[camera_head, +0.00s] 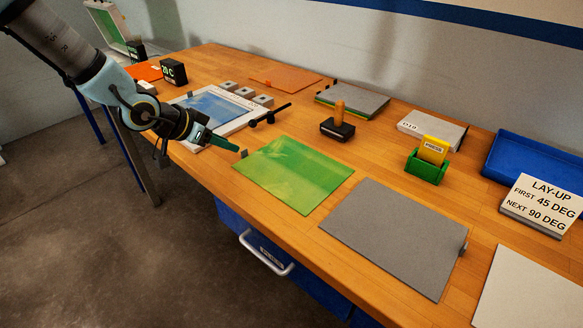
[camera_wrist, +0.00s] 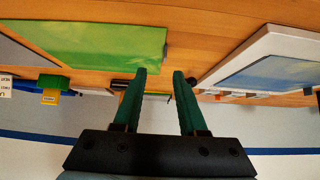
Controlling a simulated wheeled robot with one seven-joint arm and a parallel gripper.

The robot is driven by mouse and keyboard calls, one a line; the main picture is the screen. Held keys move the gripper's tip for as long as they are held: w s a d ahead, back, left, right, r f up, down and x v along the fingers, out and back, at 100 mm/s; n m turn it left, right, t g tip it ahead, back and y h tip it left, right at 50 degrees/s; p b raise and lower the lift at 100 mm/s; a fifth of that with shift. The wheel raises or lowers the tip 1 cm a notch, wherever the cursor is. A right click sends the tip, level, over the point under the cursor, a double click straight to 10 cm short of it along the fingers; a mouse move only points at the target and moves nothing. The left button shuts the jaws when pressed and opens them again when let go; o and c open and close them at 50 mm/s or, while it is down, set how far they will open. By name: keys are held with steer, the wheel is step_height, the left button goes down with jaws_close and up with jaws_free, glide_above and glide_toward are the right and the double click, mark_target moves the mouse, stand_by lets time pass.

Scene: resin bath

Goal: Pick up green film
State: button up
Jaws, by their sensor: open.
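The green film (camera_head: 293,173) is a flat, shiny translucent sheet on the wooden workbench, left of the grey sheet. A small grey tab (camera_head: 244,153) sits at its left corner. My gripper (camera_head: 240,151) is open and empty at the film's left corner, close to the tab; I cannot tell whether it touches. In the wrist view the film (camera_wrist: 95,42) lies to the left of the two green fingers (camera_wrist: 158,72), which stand apart with nothing between them.
A white frame with a blue panel (camera_head: 252,118) lies left of the film. A grey sheet (camera_head: 392,235) lies to its right.

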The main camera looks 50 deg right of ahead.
steer(key=shift+w+p+x, duration=0.2)
steer(key=shift+p+x, duration=0.25)
steer(key=shift+x, duration=1.4)
steer(key=shift+w+p+x, duration=0.2)
steer(key=shift+p+x, duration=0.25)
steer(key=shift+x, duration=1.35)
jaws_close()
